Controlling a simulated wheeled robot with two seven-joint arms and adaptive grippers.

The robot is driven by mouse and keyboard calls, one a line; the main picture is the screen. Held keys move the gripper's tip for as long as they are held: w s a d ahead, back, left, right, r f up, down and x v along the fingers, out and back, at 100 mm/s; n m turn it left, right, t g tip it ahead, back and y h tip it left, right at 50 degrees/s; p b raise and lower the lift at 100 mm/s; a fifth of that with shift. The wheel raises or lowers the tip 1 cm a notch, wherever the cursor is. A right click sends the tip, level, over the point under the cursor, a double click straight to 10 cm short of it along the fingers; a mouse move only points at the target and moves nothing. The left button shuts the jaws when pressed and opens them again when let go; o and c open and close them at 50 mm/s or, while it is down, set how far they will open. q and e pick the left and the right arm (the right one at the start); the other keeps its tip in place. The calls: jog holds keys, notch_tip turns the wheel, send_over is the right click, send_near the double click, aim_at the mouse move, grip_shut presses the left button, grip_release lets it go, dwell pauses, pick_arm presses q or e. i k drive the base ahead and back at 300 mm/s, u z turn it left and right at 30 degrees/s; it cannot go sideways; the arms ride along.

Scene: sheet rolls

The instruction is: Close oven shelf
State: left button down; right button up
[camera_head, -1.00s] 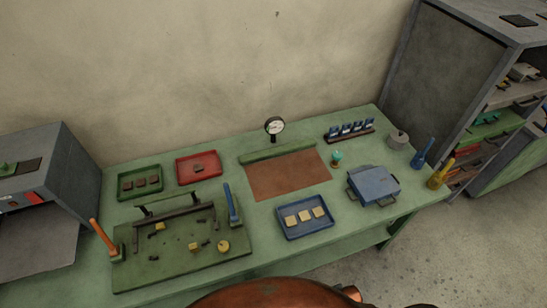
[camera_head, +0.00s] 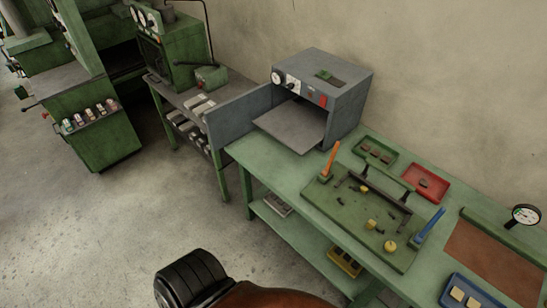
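The oven (camera_head: 322,88) is a grey box on the left end of the green workbench, with a dial, red marks and a gauge on its front. Its door (camera_head: 238,112) stands open, swung out to the left. A flat grey shelf (camera_head: 292,125) sticks out of the oven's opening toward the bench's left end. Nothing is seen lying on the shelf. Neither of my grippers can be made out in the head view. A dark ribbed part and a copper-coloured part of my own body show at the bottom.
On the green workbench (camera_head: 243,150) right of the oven are a green board (camera_head: 335,210) with an orange-handled and a blue-handled tool, a green tray (camera_head: 375,150) and a red tray (camera_head: 425,183). A side table (camera_head: 190,98) stands left of the door. The floor in front is clear.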

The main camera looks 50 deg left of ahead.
aim_at(300, 129)
jog(key=u, duration=0.85)
jog(key=i, duration=0.95)
jog(key=u, duration=0.05)
